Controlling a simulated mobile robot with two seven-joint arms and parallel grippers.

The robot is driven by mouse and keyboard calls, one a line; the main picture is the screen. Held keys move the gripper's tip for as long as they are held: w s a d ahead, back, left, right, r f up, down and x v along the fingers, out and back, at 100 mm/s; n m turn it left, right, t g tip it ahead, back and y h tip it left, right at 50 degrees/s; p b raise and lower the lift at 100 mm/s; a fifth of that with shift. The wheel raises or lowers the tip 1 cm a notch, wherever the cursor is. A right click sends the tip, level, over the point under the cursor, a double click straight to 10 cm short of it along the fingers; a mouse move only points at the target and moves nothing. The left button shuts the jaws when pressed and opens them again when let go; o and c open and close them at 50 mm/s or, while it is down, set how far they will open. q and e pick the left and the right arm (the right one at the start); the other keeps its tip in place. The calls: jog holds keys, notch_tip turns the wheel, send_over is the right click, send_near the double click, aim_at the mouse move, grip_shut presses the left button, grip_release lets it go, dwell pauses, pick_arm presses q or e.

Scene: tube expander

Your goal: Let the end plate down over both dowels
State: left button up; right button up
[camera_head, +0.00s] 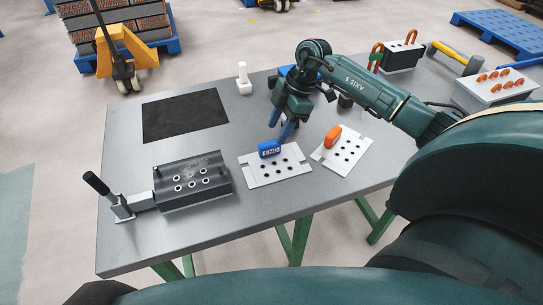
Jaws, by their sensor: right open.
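The end plate (290,169) is a flat white plate with a row pattern of dark holes and a blue handle marked END (269,149). It lies flat on the grey table, right of the dark grey fixture block (215,171). The block has several holes in its top; I cannot make out the dowels at this size. My right gripper (281,126) points down, open and empty, with blue fingers above and just behind the blue handle, apart from it. My left gripper is out of the picture.
A second white plate (357,160) with an orange handle (332,137) lies close on the right. A clamp with a black lever (97,183) adjoins the block's left end. A black mat (185,115), a white post (243,78) and a rack of orange-topped pieces (494,88) are also on the table (130,250).

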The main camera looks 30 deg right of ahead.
aim_at(270, 143)
jog(key=x, duration=0.6)
jog(key=shift+w+a+f, duration=0.1)
jog(key=shift+w+f, duration=0.1)
jog(key=shift+f, duration=0.1)
grip_shut()
jog(key=shift+r, duration=0.1)
